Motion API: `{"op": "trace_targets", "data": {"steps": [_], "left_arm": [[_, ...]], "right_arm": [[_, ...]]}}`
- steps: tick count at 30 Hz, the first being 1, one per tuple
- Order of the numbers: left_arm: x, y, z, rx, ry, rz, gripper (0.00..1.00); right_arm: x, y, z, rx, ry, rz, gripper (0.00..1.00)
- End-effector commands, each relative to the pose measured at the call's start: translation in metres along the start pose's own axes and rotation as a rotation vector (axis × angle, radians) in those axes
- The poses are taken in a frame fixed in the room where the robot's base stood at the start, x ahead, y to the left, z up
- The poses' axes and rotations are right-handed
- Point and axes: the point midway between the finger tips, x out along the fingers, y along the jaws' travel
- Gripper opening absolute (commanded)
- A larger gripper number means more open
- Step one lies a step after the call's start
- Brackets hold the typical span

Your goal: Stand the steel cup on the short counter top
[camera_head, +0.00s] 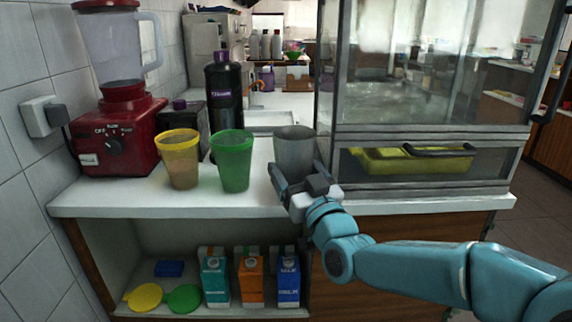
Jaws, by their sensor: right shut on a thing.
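The steel cup (294,149) is grey and upright at the front of the white counter top (110,194). It is to the right of a green cup. My right gripper (292,178) comes in from the lower right and is shut on the steel cup near its lower part. The gripper hides the cup's base, so I cannot tell whether it touches the counter. My left gripper is not in view.
A yellow cup (178,160) and the green cup (232,162) stand close by on the left. A glass cabinet (425,100) borders the right.

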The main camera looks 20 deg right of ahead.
Motion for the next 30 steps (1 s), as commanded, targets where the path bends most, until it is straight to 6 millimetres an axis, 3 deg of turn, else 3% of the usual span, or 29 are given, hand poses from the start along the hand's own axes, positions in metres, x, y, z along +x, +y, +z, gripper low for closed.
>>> {"op": "trace_targets", "data": {"steps": [11,26,27,28,30], "left_arm": [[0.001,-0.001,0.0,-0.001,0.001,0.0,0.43],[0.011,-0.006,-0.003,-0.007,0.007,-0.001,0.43],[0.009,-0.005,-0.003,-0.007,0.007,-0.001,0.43],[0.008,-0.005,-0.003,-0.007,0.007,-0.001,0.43],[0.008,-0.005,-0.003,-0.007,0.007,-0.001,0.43]], "right_arm": [[0.046,0.002,0.011,0.0,0.003,0.002,0.36],[0.041,0.002,0.021,0.0,0.003,0.001,0.36],[0.042,0.002,0.021,0.0,0.0,0.001,0.92],[0.042,0.002,0.02,0.0,0.0,0.001,1.0],[0.042,0.002,0.021,0.0,0.0,0.001,1.0]]}}
